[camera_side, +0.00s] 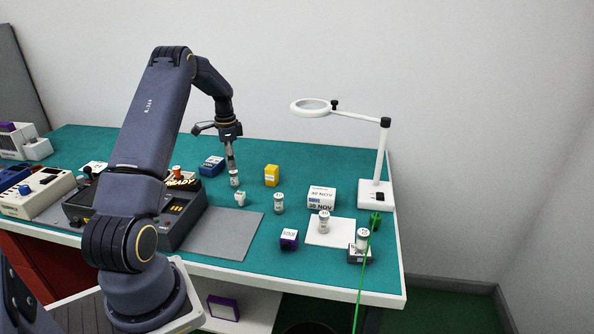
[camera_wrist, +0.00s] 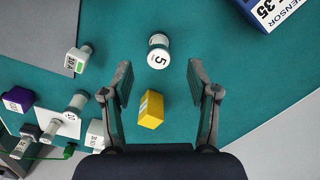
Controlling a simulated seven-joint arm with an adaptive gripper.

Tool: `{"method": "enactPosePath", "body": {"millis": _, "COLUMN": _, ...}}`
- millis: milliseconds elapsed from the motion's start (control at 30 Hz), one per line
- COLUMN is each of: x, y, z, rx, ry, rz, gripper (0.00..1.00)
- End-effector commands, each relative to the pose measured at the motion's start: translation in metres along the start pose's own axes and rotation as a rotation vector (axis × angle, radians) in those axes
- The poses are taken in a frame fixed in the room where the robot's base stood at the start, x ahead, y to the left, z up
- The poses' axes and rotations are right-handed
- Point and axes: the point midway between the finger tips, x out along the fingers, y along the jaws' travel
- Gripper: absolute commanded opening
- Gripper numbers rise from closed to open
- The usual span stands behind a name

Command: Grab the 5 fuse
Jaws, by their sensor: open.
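The 5 fuse (camera_wrist: 158,52) is a white cylinder with a black 5 on its label and a grey end. In the wrist view it lies between and slightly beyond my fingertips. In the side view the 5 fuse (camera_side: 234,178) stands upright on the green bench. My gripper (camera_side: 232,158) is directly above it, pointing down. In the wrist view my gripper (camera_wrist: 160,78) is open, one finger on each side of the fuse's line, with nothing held.
A yellow box (camera_side: 272,175) and a blue sensor box (camera_side: 211,166) stand close by. A small white-and-green part (camera_side: 240,199) and another cylinder (camera_side: 278,203) stand nearer the front. A magnifier lamp (camera_side: 376,190) stands at the right. A grey mat (camera_side: 222,232) lies in front.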

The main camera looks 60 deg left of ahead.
Motion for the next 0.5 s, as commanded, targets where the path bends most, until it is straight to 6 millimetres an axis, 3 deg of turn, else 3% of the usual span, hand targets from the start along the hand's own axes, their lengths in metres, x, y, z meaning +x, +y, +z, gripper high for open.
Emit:
{"method": "enactPosePath", "body": {"millis": 100, "x": 0.017, "y": 0.001, "z": 0.0, "rx": 0.001, "ry": -0.001, "rz": 0.002, "gripper": 0.6}}
{"method": "enactPosePath", "body": {"millis": 267, "x": 0.027, "y": 0.001, "z": -0.001, "rx": 0.001, "ry": 0.0, "rz": 0.0, "gripper": 0.6}}
{"method": "enactPosePath", "body": {"millis": 500, "x": 0.063, "y": 0.002, "z": -0.003, "rx": 0.002, "ry": -0.001, "rz": 0.001, "gripper": 0.6}}
